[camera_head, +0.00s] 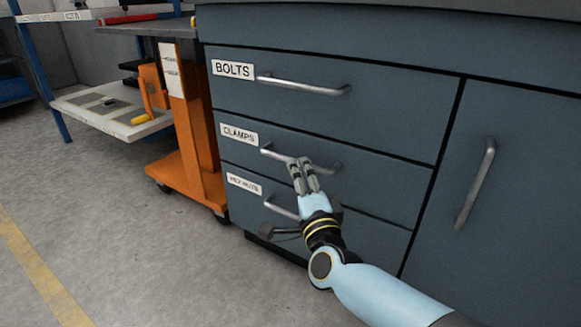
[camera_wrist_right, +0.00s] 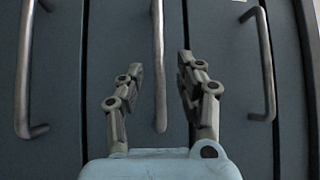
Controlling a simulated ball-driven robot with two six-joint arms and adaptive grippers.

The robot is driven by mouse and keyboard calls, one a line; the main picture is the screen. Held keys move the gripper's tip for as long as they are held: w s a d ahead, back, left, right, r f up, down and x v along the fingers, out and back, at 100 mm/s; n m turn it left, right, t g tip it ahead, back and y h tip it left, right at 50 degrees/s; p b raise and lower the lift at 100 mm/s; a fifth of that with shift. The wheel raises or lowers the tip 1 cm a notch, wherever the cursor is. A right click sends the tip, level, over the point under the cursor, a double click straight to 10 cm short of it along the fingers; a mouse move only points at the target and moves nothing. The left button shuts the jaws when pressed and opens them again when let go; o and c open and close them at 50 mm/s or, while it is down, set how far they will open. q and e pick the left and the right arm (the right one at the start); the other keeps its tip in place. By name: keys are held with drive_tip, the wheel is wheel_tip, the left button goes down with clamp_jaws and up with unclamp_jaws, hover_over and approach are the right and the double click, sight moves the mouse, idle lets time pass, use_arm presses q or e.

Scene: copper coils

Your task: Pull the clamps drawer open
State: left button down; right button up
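The clamps drawer (camera_head: 375,177) is the middle of three drawers in a blue-grey cabinet, shut flush with the front. Its label (camera_head: 239,135) reads CLAMPS. Its silver bar handle (camera_head: 279,155) runs across the front, partly covered by my right gripper (camera_head: 302,163). In the right wrist view, the handle (camera_wrist_right: 158,45) runs upright between the two fingers of the gripper (camera_wrist_right: 160,66). The fingers are apart, with a gap on each side of the bar. I cannot tell how deep the bar sits between them. My left gripper is not in view.
The bolts drawer (camera_head: 400,112) above and the lowest drawer (camera_head: 365,234) are shut, each with a bar handle. A cabinet door with an upright handle (camera_head: 475,183) is at right. An orange cart (camera_head: 190,150) stands left of the cabinet. The floor in front is clear.

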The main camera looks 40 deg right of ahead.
drive_tip(key=x, duration=0.5)
drive_tip(key=shift+w+b, duration=0.15)
drive_tip(key=shift+b, duration=0.25)
drive_tip(key=shift+f, duration=0.1)
clamp_jaws()
